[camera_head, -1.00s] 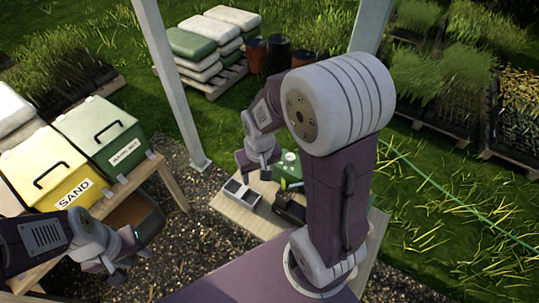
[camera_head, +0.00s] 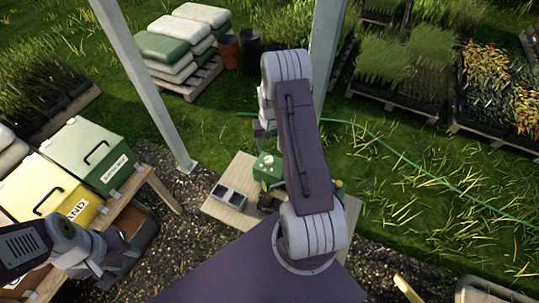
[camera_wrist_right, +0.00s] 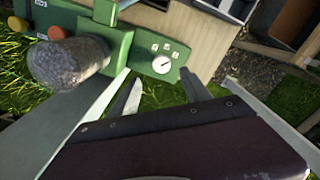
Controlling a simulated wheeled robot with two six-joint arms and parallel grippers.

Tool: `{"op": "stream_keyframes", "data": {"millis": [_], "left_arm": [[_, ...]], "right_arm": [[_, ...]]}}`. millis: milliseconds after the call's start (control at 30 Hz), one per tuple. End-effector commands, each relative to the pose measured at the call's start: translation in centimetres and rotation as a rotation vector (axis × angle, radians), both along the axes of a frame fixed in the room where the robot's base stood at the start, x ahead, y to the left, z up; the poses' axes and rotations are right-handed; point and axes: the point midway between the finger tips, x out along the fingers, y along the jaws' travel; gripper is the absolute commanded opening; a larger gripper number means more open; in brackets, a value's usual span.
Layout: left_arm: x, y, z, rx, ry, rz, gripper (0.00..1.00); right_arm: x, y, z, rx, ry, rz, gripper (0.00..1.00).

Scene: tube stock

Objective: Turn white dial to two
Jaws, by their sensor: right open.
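The white dial (camera_wrist_right: 162,65) sits on a green control panel (camera_wrist_right: 150,48) in the right wrist view, with small label plates along its upper side that are too small to read. The green machine (camera_head: 266,168) stands on the wooden table in the head view, partly behind my right arm. My right gripper (camera_wrist_right: 158,92) is open, its two grey fingers spread below the dial in the wrist view and apart from it. In the head view my right gripper is mostly hidden by its own arm. My left gripper (camera_head: 108,268) hangs at the lower left; its jaws are unclear.
A grey tray (camera_head: 229,196) lies on the wooden table (camera_head: 222,211). A post (camera_head: 145,85) rises behind.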

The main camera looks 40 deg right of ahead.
Motion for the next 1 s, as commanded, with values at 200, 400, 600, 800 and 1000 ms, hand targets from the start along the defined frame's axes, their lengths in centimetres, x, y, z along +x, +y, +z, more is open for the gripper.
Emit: {"op": "stream_keyframes", "data": {"millis": [200,400,600,800,1000], "left_arm": [[0.0,0.0,2.1,0.000,0.000,0.000,0.36],[0.0,0.0,3.0,0.000,0.000,0.000,0.36],[0.0,0.0,3.1,0.000,0.000,0.000,0.36],[0.0,0.0,3.1,0.000,0.000,0.000,0.36],[0.0,0.0,3.1,0.000,0.000,0.000,0.36]], "right_arm": [[-0.2,0.2,-4.1,0.003,0.006,0.001,0.56],[-0.1,0.1,-7.3,0.001,0.003,0.001,0.56],[0.0,0.1,-8.3,0.000,0.000,0.002,0.56],[0.0,0.1,-8.3,0.000,0.000,0.002,0.47],[0.0,0.1,-8.3,0.000,0.000,0.002,0.00]]}}
